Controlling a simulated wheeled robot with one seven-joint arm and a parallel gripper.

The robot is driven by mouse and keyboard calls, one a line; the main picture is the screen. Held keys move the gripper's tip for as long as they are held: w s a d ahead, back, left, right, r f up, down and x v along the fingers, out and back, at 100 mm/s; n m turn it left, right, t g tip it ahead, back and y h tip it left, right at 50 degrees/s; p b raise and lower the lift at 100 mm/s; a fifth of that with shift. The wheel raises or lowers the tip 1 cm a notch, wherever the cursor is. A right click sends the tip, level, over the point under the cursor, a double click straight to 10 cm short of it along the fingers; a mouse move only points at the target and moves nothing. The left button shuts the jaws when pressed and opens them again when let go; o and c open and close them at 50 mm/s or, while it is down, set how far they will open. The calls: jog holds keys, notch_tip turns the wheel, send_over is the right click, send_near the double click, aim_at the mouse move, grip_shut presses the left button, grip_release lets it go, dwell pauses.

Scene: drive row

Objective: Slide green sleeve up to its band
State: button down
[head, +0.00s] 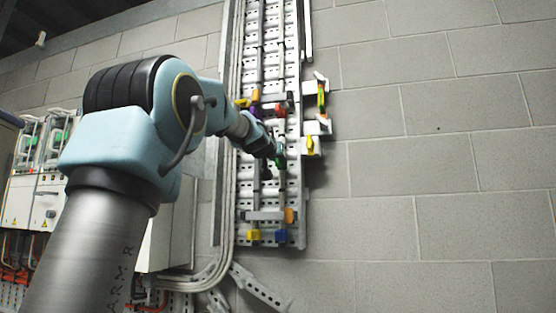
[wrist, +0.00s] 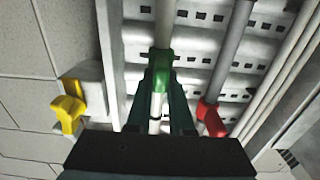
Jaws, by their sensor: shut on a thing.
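The green sleeve (wrist: 161,68) sits around a pale rod (wrist: 164,30) in the wrist view. My gripper (wrist: 163,84) is shut on the sleeve, with one dark finger on each side of it. The rod continues past the sleeve on both sides. In the head view my gripper (head: 277,157) is at the middle height of the perforated rack, and a bit of green shows at its fingertips. I cannot clearly make out the sleeve's band in either view.
A red sleeve (wrist: 211,119) is on the neighbouring rod. A yellow handle (wrist: 70,110) stands out on the other side. In the head view, red (head: 281,110) and purple (head: 256,111) pieces are above my gripper. Blue (head: 281,235) and yellow (head: 253,235) pieces are below.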

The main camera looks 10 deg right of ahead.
aim_at(281, 137)
notch_tip(281, 137, up, 9)
jog(key=p, duration=0.6)
jog(key=shift+f, duration=0.15)
jog(key=c, duration=1)
grip_release()
jog(key=shift+o, duration=1)
jog(key=shift+f, duration=0.1)
jog(key=b+v, duration=0.5)
jog(key=v, duration=0.5)
jog(key=shift+s+a, duration=0.15)
jog(key=shift+s, duration=0.25)
